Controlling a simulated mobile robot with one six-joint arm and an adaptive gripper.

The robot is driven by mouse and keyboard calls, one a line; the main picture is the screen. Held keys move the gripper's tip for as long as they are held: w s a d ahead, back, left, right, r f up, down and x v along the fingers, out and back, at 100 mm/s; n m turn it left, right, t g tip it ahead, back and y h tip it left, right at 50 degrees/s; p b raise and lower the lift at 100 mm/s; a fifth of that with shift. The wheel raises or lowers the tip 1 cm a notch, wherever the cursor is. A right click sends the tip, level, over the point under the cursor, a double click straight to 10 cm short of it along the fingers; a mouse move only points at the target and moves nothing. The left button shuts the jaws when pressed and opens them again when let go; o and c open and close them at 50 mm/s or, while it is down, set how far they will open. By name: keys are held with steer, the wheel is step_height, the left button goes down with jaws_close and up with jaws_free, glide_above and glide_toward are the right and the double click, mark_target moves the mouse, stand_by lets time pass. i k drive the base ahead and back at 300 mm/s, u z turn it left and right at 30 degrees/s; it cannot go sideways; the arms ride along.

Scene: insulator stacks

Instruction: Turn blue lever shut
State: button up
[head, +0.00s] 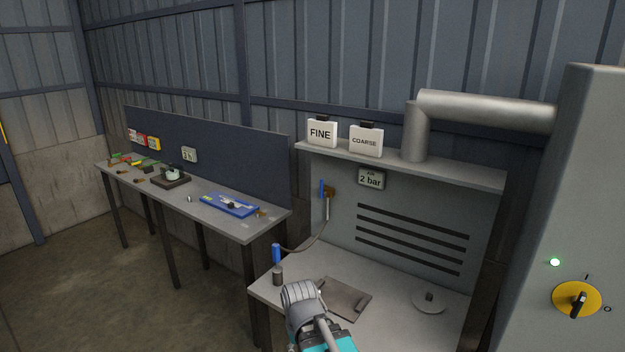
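A small blue lever (322,188) stands upright at the left side of a brownish valve (330,190) on the grey back panel of the right bench. A pipe fitting and a hose (322,232) run down from the valve. My gripper (300,292) is low in the middle of the head view, over the front of this bench, well below the lever and apart from it. I see the gripper from behind; its fingertips are hidden, so I cannot tell whether it is open or holds anything.
A blue-handled tool (276,254) stands at the bench's left edge, near the hose. A flat plate (345,298) and a round disc (429,302) lie on the benchtop (385,285). A shelf (420,167) overhangs the panel. A grey cabinet (590,200) stands at right.

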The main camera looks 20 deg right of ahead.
mark_target(322, 193)
steer(key=i, duration=0.9)
steer(key=z, duration=0.05)
